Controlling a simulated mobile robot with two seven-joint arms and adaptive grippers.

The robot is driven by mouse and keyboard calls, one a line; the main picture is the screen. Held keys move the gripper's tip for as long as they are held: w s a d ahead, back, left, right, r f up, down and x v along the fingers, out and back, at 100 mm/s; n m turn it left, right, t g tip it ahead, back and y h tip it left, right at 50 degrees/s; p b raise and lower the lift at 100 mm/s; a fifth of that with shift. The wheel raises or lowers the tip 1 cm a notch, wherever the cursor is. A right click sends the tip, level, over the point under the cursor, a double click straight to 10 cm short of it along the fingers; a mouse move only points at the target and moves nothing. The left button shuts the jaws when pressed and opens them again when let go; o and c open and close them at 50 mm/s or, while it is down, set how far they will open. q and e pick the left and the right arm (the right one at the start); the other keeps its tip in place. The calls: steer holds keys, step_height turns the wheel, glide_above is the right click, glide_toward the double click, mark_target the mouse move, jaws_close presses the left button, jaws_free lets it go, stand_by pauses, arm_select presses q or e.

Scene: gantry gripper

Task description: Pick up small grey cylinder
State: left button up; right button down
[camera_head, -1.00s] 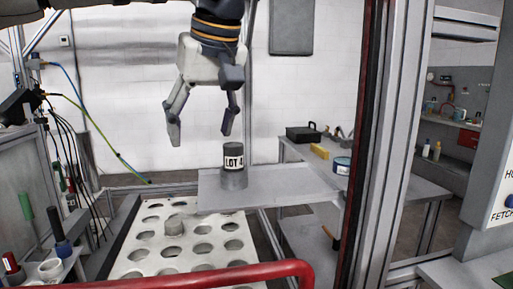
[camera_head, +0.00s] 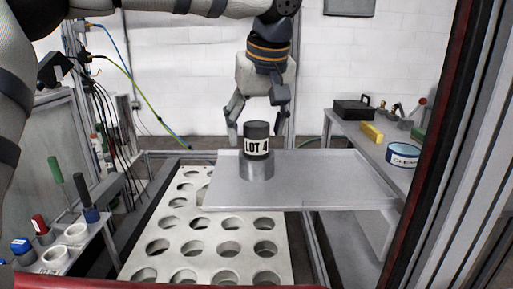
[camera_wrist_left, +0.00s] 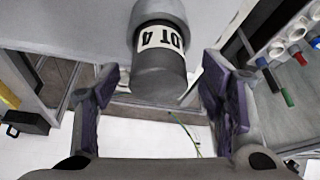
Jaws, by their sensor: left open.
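The small grey cylinder (camera_head: 257,143) is dark grey with a white "LOT 4" label. It stands upright on a lighter grey round base (camera_head: 257,166) on a metal tray (camera_head: 330,180). My left gripper (camera_head: 256,120) hangs just behind and around the cylinder's top in the head view, fingers spread. In the left wrist view the cylinder (camera_wrist_left: 160,80) shows between the two open fingers (camera_wrist_left: 160,95), with a gap on both sides. My right gripper is not in view.
A pale plate with round holes (camera_head: 208,237) lies lower left of the tray. A side table at right holds a black case (camera_head: 353,109), a yellow block (camera_head: 372,132) and a blue-white tin (camera_head: 403,154). A red bar (camera_head: 428,165) stands in the right foreground.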

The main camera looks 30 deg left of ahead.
arm_select(q)
steer(key=shift+w+a+f, duration=0.15)
steer(key=shift+w+f, duration=0.05)
steer(key=shift+f, duration=0.2)
jaws_close()
step_height(320, 180, up, 10)
steer(key=shift+r, duration=0.1)
stand_by(0.3)
